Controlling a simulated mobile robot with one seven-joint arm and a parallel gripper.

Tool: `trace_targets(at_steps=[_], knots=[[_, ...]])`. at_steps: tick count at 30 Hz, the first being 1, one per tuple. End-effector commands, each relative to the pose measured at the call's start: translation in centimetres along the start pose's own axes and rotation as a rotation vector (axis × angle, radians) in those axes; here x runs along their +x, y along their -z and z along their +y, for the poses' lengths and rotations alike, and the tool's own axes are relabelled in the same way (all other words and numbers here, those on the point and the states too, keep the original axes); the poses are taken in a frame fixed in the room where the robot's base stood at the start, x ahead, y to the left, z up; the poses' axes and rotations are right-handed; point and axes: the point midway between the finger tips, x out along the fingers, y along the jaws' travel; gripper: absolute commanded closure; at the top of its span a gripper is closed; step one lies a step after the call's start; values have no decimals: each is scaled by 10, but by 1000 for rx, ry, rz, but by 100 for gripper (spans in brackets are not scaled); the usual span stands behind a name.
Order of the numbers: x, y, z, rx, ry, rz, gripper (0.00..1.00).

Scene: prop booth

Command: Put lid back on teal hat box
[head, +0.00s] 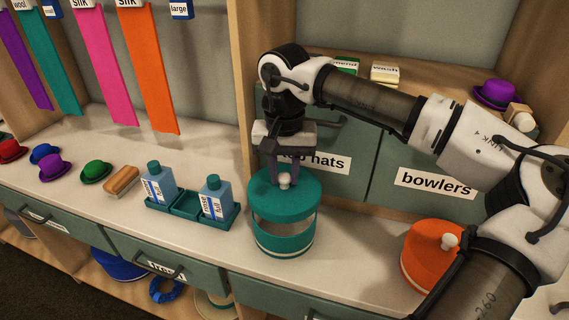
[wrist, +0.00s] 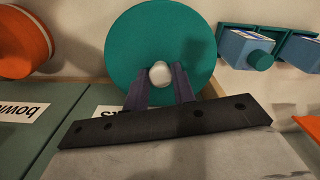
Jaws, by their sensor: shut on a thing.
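The teal hat box (head: 285,243) stands on the counter below the drawer unit, with a pale band near its base. Its round teal lid (head: 303,197) is over it, with a pale gap showing between the lid and the front of the box, so the lid appears raised above the rim. My gripper (head: 285,181) is above the lid, its fingers shut on the lid's white knob (head: 284,180). In the wrist view the knob (wrist: 160,74) sits between the fingertips and the lid (wrist: 130,48) hides the box.
A teal tray (head: 188,205) with two bottles stands left of the box. An orange hat box (head: 425,255) with its lid on is at the right. Drawers labelled "bowlers" (head: 436,184) and "top hats" stand close behind. Small hats and a brush (head: 122,181) lie farther left.

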Motion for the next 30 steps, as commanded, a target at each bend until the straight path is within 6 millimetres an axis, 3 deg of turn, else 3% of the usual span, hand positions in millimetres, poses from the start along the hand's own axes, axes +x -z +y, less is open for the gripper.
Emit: trace_targets(at_steps=[19, 30], knots=[[56, 0, 0, -1, 0, -1, 96], [62, 0, 0, 0, 0, 0, 96]])
